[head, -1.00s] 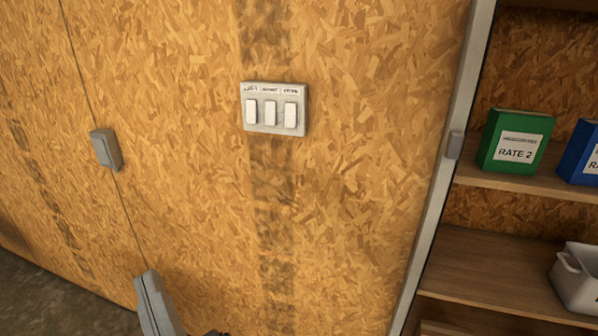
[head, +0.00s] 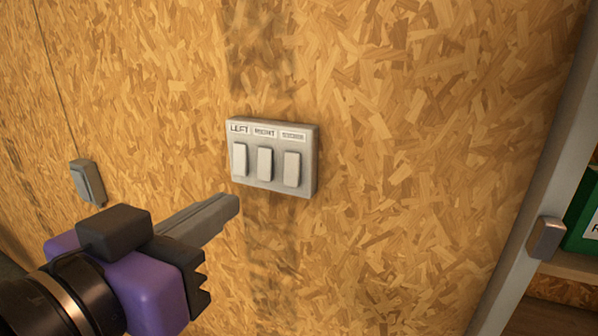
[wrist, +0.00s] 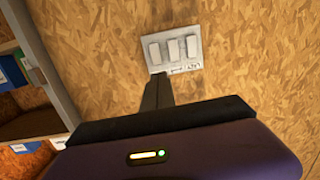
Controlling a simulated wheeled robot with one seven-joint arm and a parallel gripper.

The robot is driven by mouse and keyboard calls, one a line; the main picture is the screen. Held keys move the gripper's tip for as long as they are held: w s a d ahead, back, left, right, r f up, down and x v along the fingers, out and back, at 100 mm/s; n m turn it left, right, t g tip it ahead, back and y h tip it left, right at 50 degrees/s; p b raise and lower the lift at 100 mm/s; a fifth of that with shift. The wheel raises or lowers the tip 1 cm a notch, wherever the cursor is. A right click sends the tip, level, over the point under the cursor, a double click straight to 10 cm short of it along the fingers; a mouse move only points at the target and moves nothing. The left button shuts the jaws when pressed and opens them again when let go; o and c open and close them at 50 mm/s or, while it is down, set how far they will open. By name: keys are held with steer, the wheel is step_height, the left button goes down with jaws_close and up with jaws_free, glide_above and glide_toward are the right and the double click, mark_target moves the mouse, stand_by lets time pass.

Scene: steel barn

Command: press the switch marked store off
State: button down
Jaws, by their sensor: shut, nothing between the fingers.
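A pale switch plate (head: 310,175) is fixed to the chipboard wall, with three white rockers in a row under small labels. The left label reads LEFT; the middle one looks like RIGHT. The third label is too blurred to read surely; its rocker (head: 292,169) is the rightmost. I cannot tell which way each rocker is tipped. My gripper (head: 232,203) is shut and empty, its tip below and left of the plate in the head view. In the wrist view the plate (wrist: 201,48) appears upside down, and my gripper (wrist: 158,80) overlaps its lower left corner, hiding a label.
A separate grey switch or box (head: 87,182) sits on the wall to the left. At the right is a metal upright (head: 535,190) with a small grey block (head: 546,238) and a green binder (head: 585,222) on a shelf. The wall around the plate is clear.

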mark_target(293, 180)
steer(key=shift+s+d+f+m+g, duration=0.2)
steer(key=shift+d+f+m+g, duration=0.1)
steer(key=shift+d+f+g, duration=0.25)
steer(key=shift+a, duration=0.1)
steer(key=p+x, duration=0.3)
steer(key=x, duration=1.1)
steer(key=shift+r+p, duration=0.2)
steer(key=shift+p, duration=0.2)
